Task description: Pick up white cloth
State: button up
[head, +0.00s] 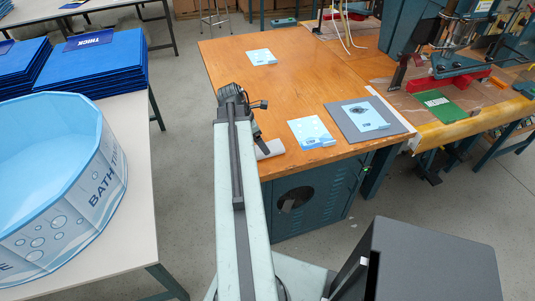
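A small white piece (269,149), which looks like the white cloth, lies at the near left edge of the wooden table (225,60). My arm reaches forward to that edge. My gripper (262,146) is dark and points down right beside the white piece, partly hidden by my arm. I cannot tell whether it touches the piece, or whether its fingers are open or shut.
Pale blue-white printed sheets lie on the table, one at the back (261,57), one at the front (311,132), and one on a grey board (395,125). A welding machine (450,60) stands at right. A blue tub (60,180) stands on the left table.

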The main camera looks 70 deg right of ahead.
jog(key=b+x, duration=0.1)
jog(key=x, duration=0.1)
jog(key=b+x, duration=0.3)
jog(key=x, duration=0.1)
jog(key=shift+s+d+b, duration=0.1)
jog(key=shift+d+b, duration=0.2)
jog(key=shift+r, duration=0.15)
jog(key=shift+c, duration=0.3)
jog(key=c, duration=1.4)
jog(key=shift+r, duration=0.1)
